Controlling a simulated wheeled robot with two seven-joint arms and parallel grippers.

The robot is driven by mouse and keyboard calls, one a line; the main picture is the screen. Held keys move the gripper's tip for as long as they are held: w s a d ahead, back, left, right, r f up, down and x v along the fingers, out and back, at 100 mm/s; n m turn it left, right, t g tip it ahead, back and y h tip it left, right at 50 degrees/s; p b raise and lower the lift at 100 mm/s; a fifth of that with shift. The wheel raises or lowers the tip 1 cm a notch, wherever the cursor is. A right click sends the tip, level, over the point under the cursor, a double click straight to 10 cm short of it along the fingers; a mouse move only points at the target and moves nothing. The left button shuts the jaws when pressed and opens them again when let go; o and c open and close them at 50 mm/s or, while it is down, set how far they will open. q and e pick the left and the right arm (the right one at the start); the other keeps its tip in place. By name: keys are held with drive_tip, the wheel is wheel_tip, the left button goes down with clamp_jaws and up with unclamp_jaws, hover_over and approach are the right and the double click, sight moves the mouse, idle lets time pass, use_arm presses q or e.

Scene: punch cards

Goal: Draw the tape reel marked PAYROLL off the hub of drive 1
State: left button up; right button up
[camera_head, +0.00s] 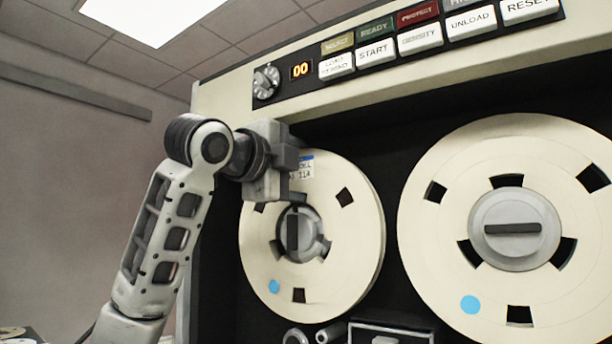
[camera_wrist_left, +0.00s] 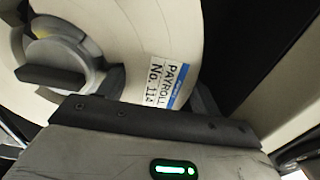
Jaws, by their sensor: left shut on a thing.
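The cream PAYROLL reel (camera_head: 345,250) is the left of two reels on the drive front in the head view. Its white label with a blue edge is partly covered there, but reads PAYROLL No. 114 in the left wrist view (camera_wrist_left: 168,80). The grey hub (camera_head: 300,236) shows in the reel's centre opening, with its dark bar upright; how far along the hub the reel sits I cannot tell. My left gripper (camera_head: 287,192) is shut on the reel near its upper left rim, beside the label; its fingers flank the label in the wrist view. My right gripper is not in view.
A second cream reel (camera_head: 455,215) sits on its own hub (camera_head: 514,229) close to the right. Above runs a panel of buttons (camera_head: 375,53) with a knob (camera_head: 266,82) and a 00 display. Rollers (camera_head: 330,333) lie below the reel. Open room lies left of the cabinet.

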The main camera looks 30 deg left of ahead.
use_arm(q)
drive_tip(key=s+b, duration=0.1)
drive_tip(key=s, duration=0.5)
drive_tip(key=shift+s+a, duration=0.25)
drive_tip(key=shift+s, duration=0.05)
idle(2.3)
drive_tip(key=s, duration=1)
drive_tip(key=shift+s+a+b, duration=0.35)
drive_tip(key=shift+a+b, duration=0.05)
drive_tip(key=shift+r, duration=0.15)
idle(0.3)
